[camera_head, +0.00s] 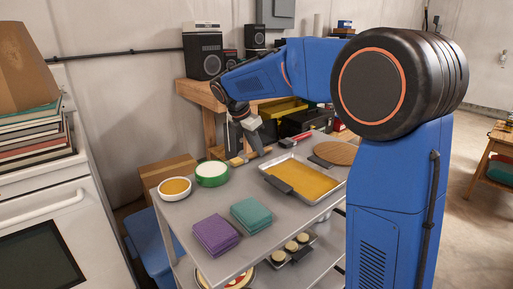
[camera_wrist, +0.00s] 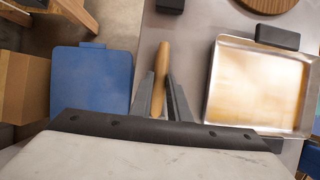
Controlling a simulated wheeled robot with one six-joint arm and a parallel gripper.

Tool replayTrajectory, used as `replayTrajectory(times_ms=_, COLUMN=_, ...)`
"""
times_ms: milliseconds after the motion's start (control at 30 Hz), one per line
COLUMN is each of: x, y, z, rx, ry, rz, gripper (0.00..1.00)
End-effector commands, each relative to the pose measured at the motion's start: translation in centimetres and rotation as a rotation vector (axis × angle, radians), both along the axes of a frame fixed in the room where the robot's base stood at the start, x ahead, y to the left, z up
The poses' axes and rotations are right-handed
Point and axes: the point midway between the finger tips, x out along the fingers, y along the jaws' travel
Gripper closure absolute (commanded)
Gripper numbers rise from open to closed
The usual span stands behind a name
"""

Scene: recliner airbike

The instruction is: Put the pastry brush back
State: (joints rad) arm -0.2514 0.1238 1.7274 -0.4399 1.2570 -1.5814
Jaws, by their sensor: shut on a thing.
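The pastry brush (camera_head: 237,161) shows as a light wooden handle low over the far left part of the metal cart top (camera_head: 185,213). In the wrist view its handle (camera_wrist: 163,62) stands between the two fingers of my gripper (camera_wrist: 162,92). My gripper (camera_head: 238,150) points down and is shut on the brush. The bristles cannot be made out clearly. I cannot tell whether the brush touches the cart top.
A baking tray (camera_head: 322,169) lies right of the brush, with a round wooden board (camera_head: 334,153) behind it. A white bowl (camera_head: 174,189), a green-rimmed bowl (camera_head: 211,174), purple cloths (camera_head: 215,235) and teal cloths (camera_head: 250,215) occupy the near side. A blue bin (camera_wrist: 90,80) stands beside the cart.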

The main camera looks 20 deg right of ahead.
Motion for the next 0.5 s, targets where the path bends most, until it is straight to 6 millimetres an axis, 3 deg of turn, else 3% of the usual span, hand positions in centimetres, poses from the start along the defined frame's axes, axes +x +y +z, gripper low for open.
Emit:
replayTrajectory(times_ms=33, x=0.00, y=0.00, z=-0.14, rx=0.000, ry=0.000, rz=0.000, gripper=1.00)
replayTrajectory(times_ms=67, x=0.00, y=0.00, z=-0.17, rx=0.000, ry=0.000, rz=0.000, gripper=0.82)
replayTrajectory(times_ms=133, x=0.00, y=0.00, z=-0.14, rx=0.000, ry=0.000, rz=0.000, gripper=0.66)
replayTrajectory(times_ms=500, x=-0.01, y=0.00, z=0.18, rx=0.000, ry=0.000, rz=0.000, gripper=0.66)
